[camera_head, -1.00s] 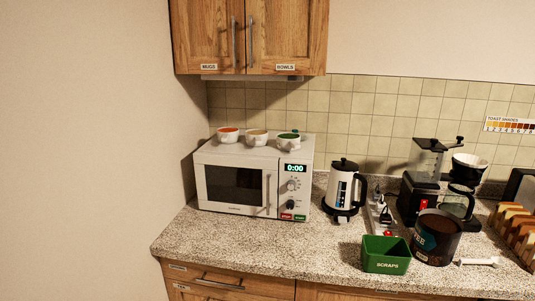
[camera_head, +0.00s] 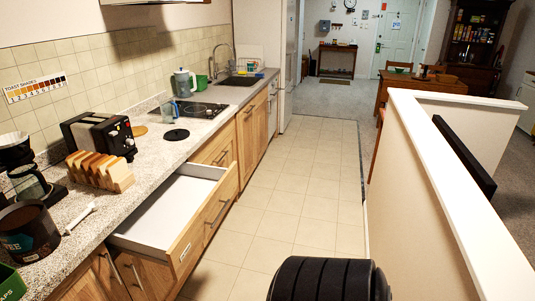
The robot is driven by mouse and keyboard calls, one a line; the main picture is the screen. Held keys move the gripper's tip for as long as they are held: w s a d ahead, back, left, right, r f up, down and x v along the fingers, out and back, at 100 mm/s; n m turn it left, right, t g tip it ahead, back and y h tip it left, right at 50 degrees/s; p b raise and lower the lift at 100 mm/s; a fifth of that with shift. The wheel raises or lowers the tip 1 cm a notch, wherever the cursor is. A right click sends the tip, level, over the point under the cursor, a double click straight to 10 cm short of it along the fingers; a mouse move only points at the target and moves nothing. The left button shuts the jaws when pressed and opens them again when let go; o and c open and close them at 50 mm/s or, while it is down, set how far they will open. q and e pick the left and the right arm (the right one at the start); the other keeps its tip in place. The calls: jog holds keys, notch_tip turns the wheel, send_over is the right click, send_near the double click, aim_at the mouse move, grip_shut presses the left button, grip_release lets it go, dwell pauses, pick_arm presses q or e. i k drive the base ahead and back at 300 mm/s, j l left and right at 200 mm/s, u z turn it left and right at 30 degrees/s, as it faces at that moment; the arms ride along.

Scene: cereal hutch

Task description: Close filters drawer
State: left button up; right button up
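A wooden drawer (camera_head: 207,218) stands pulled far out from under the counter on the left side of the head view. Its white inside looks empty in the part I can see. Its front has a bar handle and a small label (camera_head: 184,252) that is too small to read, so I cannot tell if it is the filters drawer. Neither of my grippers is in view.
The speckled counter (camera_head: 160,150) carries a toaster (camera_head: 98,135), a toast rack (camera_head: 100,171), a coffee can (camera_head: 28,232) and a cooktop (camera_head: 192,110). Tiled floor (camera_head: 290,190) lies open right of the drawer. A white-topped half wall (camera_head: 455,190) bounds the right.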

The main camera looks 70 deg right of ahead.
aim_at(168, 228)
jog(key=z, duration=1.8)
